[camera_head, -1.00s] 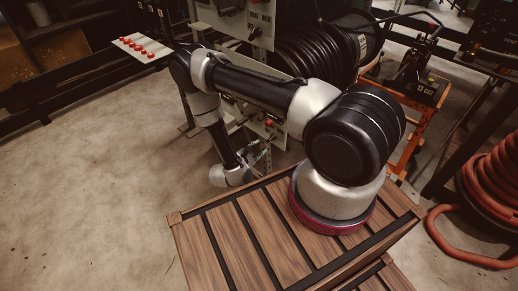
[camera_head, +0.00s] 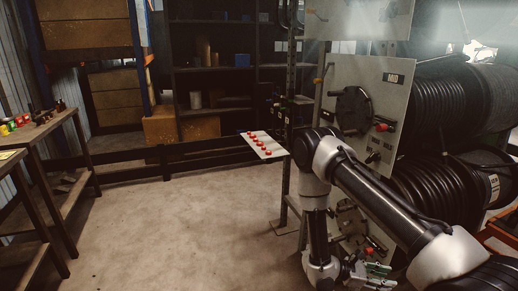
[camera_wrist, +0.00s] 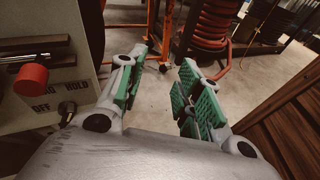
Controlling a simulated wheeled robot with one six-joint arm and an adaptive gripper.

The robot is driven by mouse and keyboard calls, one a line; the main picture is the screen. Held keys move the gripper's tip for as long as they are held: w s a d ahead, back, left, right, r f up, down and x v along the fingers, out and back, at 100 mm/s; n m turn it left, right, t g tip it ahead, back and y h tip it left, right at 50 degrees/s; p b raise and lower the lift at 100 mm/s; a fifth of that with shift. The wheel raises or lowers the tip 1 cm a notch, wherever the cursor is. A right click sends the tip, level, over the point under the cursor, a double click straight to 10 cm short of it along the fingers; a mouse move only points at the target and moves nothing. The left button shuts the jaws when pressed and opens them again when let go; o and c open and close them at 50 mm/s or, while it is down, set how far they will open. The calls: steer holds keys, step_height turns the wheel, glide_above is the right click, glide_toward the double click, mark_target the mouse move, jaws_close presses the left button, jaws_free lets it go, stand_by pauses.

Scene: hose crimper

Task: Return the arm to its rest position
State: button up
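My arm (camera_head: 385,190) reaches up and left from the lower right corner in the head view, then bends down at its elbow. My gripper (camera_head: 368,274) hangs low at the bottom edge there, in front of the grey machine panels. In the wrist view, the two green-padded fingers of my gripper (camera_wrist: 163,57) stand apart. A grey control panel (camera_wrist: 60,90) with a red knob (camera_wrist: 31,79) and the words HOLD and OFF is close on the left of the wrist view.
Black hose reels (camera_head: 437,110) and a panel marked MID (camera_head: 385,100) stand right. A pale plate with red knobs (camera_head: 264,146) is left of my elbow. A workbench (camera_head: 40,130) is at left; the floor (camera_head: 170,220) between is clear. A red hose coil (camera_wrist: 212,28) shows in the wrist view.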

steer(key=s+a+r+m+t+y, duration=0.1)
steer(key=s+r+m+y, duration=0.4)
steer(key=r, duration=1)
steer(key=s+a+r+m+t+y, duration=0.2)
steer(key=s+r+m+y, duration=0.3)
steer(key=r, duration=1)
steer(key=s+a+r+m+t+y, duration=0.2)
steer(key=s+r+m+y, duration=0.3)
steer(key=r, duration=1.1)
steer(key=shift+s+m+t, duration=0.25)
steer(key=shift+m+t, duration=0.05)
steer(key=shift+t, duration=0.1)
steer(key=shift+r, duration=0.1)
